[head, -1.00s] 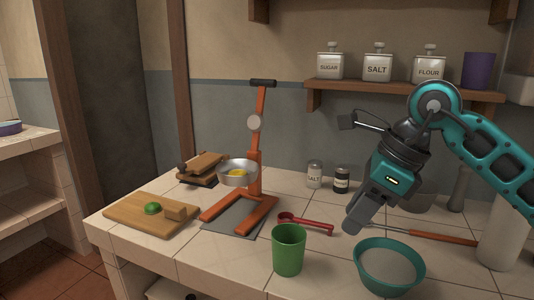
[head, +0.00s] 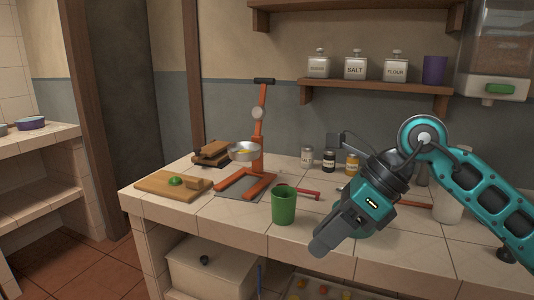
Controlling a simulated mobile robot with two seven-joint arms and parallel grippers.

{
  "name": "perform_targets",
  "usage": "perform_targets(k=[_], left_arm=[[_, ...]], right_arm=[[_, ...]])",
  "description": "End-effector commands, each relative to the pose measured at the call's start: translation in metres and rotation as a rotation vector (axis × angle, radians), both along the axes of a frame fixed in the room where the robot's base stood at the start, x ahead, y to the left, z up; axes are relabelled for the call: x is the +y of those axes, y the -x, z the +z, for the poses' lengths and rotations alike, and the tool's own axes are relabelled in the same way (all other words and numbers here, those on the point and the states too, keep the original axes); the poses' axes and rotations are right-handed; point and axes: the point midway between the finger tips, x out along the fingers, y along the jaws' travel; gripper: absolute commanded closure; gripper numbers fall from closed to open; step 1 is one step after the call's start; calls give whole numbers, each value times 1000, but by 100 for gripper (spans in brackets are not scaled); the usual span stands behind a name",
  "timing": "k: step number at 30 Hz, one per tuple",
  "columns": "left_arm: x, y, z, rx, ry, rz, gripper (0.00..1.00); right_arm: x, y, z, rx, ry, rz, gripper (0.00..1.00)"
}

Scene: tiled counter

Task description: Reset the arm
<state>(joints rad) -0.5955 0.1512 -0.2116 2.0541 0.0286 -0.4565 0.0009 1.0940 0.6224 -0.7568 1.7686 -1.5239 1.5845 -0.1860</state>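My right arm comes in from the right in the head view. Its gripper (head: 328,238) hangs over the front of the tiled counter, pointing down and to the left. The fingers are seen side-on and overlap, so their opening is unclear. No held object shows at the fingertips. My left arm and gripper are not in view.
A green cup (head: 284,206) stands just left of the gripper. An orange press stand (head: 259,150) with a metal pan (head: 244,151) and a cutting board (head: 160,187) are farther left. Small jars (head: 329,161) stand behind. A shelf (head: 375,87) holds canisters above.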

Motion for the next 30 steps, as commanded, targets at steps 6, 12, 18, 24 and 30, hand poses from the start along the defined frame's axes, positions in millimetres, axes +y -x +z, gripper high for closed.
perform_targets(k=[6,12,18,24,30], left_arm=[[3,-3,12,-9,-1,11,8],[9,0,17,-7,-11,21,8],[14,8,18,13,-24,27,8],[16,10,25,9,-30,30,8],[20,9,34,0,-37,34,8]], right_arm=[[63,36,1,257,-436,-4,62],[91,47,26,597,-923,-164,62],[71,24,28,971,-1359,-490,62],[19,0,-29,1347,-1697,-968,62],[-39,22,-140,1693,-1893,-1592,62]])
